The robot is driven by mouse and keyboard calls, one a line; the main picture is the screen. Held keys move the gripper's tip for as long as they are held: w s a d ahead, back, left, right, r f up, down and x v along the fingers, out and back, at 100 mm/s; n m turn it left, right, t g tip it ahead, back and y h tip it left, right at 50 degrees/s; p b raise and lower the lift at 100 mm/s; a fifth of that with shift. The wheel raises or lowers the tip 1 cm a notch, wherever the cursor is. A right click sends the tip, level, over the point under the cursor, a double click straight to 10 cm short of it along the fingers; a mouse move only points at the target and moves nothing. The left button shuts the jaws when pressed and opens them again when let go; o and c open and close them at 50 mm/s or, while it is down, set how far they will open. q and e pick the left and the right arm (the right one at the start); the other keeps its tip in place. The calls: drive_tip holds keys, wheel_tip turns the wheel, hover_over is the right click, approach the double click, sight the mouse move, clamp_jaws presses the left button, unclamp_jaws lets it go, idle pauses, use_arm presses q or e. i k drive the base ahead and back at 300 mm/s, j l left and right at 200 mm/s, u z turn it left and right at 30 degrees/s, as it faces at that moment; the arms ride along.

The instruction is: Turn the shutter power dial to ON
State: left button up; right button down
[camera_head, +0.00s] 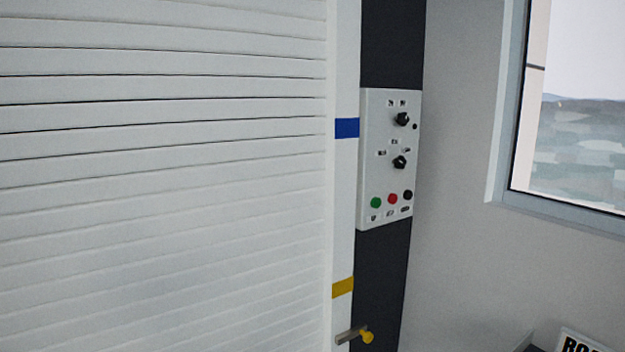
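A light grey control panel (380,215) is mounted on a dark post to the right of the white slatted shutter (165,180). It carries two black dials, an upper dial (402,119) and a lower dial (399,162), with small labels around them. The labels are too small to read, so I cannot tell which dial is the power dial or how it is set. Neither gripper is in view.
A metal lever with a yellow knob (367,337) sticks out low on the frame below the panel. Blue and yellow bands mark the white frame. A window (575,140) is at the right. A sign (580,343) is partly visible at bottom right.

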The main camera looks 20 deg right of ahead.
sight(402, 118)
drive_tip(key=z, duration=1.2)
